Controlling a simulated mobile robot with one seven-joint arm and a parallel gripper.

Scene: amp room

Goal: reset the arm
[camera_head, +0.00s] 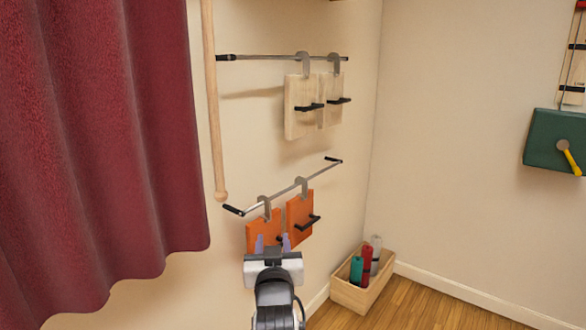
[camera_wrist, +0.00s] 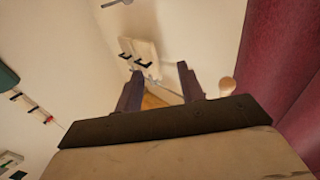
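My gripper (camera_head: 272,243) is in the lower middle of the head view, in front of the lower pair of orange boards (camera_head: 300,218). Its two purple fingers point up and stand apart. In the wrist view my gripper (camera_wrist: 160,82) also shows its fingers spread, with nothing clearly held between them. A brownish patch shows behind the gap, and I cannot tell what it is. The gripper partly covers the left orange board (camera_head: 262,232). I cannot tell whether it touches the board.
A red curtain (camera_head: 90,140) hangs close on the left, beside a wooden pole (camera_head: 212,100). Pale boards (camera_head: 300,105) hang on an upper rail (camera_head: 270,57), above a lower rail (camera_head: 290,190). A wooden crate (camera_head: 350,295) with bottles stands on the floor. A green box (camera_head: 548,140) hangs right.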

